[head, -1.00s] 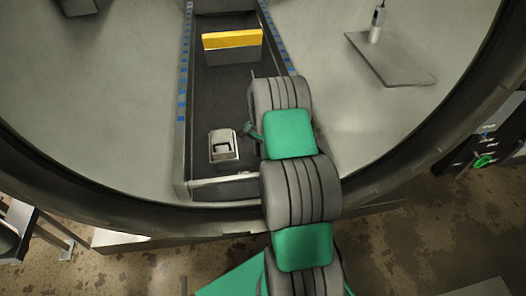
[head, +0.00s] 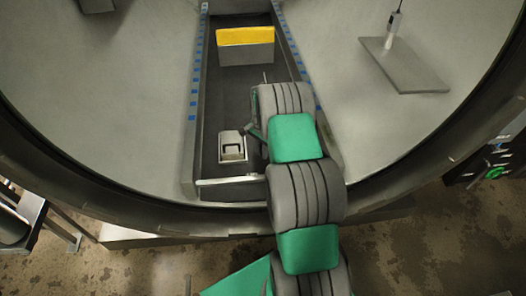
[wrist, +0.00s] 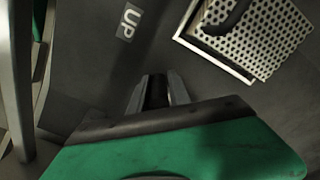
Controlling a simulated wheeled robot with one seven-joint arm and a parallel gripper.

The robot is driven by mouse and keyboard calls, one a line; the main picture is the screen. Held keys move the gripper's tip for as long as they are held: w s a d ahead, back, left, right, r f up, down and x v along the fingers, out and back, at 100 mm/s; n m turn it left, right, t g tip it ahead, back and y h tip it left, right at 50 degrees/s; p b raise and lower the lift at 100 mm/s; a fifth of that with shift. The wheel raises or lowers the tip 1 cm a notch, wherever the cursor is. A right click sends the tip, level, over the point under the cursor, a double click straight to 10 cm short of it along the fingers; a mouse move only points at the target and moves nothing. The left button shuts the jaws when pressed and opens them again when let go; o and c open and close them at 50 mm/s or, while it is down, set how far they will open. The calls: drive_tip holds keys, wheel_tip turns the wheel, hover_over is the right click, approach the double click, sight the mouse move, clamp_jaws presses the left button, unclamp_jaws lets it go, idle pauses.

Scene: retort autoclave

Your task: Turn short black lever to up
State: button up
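A light box with a dark handle-like part (head: 231,147) stands on the dark tray in the head view. In the head view my arm hides most of the gripper, to the right of the box.
A grey bar (wrist: 18,80) runs along the left. In the head view, a yellow-topped block (head: 246,45) stands farther along the tray; the round rim surrounds it.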

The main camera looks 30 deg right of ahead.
drive_tip(key=o, duration=0.4)
wheel_tip(320, 180, up, 8)
drive_tip(key=shift+f+p, duration=0.1)
drive_tip(key=shift+p, duration=0.95)
